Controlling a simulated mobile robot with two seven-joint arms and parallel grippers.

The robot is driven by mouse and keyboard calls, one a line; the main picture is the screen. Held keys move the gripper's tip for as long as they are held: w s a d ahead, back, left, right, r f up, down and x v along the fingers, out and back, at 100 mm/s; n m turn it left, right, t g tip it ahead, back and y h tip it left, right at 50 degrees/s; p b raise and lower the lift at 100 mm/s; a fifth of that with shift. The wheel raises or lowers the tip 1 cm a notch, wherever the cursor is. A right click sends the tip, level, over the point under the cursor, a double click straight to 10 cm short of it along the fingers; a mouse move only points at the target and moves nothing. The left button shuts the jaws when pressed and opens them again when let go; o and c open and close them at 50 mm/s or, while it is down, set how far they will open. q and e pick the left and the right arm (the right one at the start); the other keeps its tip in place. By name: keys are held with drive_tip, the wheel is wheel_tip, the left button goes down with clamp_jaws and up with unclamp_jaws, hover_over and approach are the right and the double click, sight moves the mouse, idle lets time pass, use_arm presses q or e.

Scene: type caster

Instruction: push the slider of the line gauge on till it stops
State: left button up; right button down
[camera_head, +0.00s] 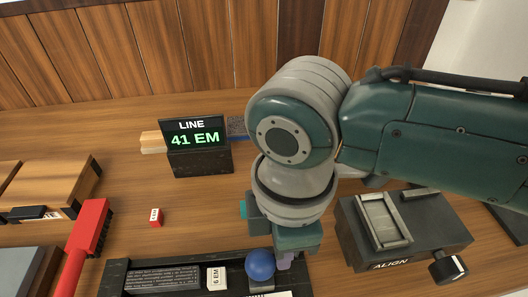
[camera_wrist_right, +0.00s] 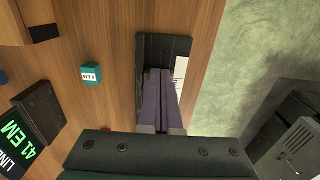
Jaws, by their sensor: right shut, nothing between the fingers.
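The line gauge (camera_head: 115,279) is a long dark tray at the bottom edge of the head view, partly cut off. It holds a block of set type (camera_head: 160,280) and a white spacer marked 6 EM (camera_head: 216,278). The slider's blue ball knob (camera_head: 260,264) stands right of the spacer. My right gripper (camera_head: 285,262) is shut and empty, just right of the knob; I cannot tell if they touch. In the right wrist view, its purple fingers (camera_wrist_right: 160,75) are together over the dark tray (camera_wrist_right: 150,45); the knob is not visible there. My left gripper is not in view.
A display (camera_head: 195,140) reads LINE 41 EM behind the gauge. A red-and-white block (camera_head: 155,216) and a red brush-like tool (camera_head: 88,240) lie to the left. The ALIGN fixture (camera_head: 405,240) stands to the right. A teal block (camera_wrist_right: 91,74) shows in the wrist view.

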sight(258, 258)
drive_tip(key=shift+a, duration=0.4)
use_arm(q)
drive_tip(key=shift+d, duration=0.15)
use_arm(e)
drive_tip(key=shift+a, duration=0.8)
idle(0.6)
drive_tip(key=shift+a, duration=0.4)
idle(0.4)
